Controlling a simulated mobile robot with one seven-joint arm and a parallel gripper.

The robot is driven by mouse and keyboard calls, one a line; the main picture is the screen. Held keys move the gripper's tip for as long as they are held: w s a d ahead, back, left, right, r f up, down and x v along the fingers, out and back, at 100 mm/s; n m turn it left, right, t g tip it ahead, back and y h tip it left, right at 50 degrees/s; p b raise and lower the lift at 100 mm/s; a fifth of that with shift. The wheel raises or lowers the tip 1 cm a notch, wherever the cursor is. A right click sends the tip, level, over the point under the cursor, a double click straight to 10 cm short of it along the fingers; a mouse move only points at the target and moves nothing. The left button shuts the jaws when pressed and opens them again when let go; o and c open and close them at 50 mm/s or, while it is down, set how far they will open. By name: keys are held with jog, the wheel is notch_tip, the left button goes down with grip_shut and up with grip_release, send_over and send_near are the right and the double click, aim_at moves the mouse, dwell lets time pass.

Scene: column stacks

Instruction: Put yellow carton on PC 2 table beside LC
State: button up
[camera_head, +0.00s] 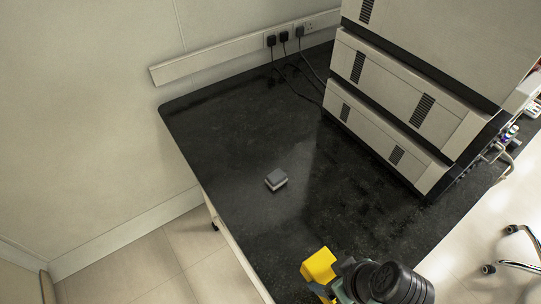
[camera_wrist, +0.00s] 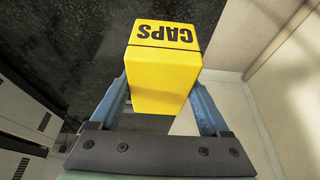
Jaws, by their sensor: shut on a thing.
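The yellow carton (camera_wrist: 160,85) has "CAPS" printed in black and fills the upper middle of the wrist view. My gripper (camera_wrist: 160,92) is shut on it, with one blue-grey finger on each side. In the head view the yellow carton (camera_head: 319,265) shows at the bottom, by the table's near edge, with my dark wrist to its right. The black speckled table (camera_head: 240,130) runs along the wall. The LC stack (camera_head: 400,105), beige modules with dark vents, stands on its right side. I cannot tell whether the carton touches the table.
A small grey-and-white block (camera_head: 276,179) lies on the table left of the stack. Black plugs and cables (camera_head: 284,38) hang at the wall strip behind. The table's left and back-left surface is clear. A chair base (camera_head: 515,255) stands on the floor at right.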

jog(key=shift+r, duration=0.1)
jog(key=shift+s+d+f, duration=0.1)
jog(key=shift+f, duration=0.2)
notch_tip(320, 180, down, 9)
jog(key=shift+f, duration=0.2)
jog(key=o, duration=1.3)
jog(key=shift+f, duration=0.15)
jog(key=v, duration=1.2)
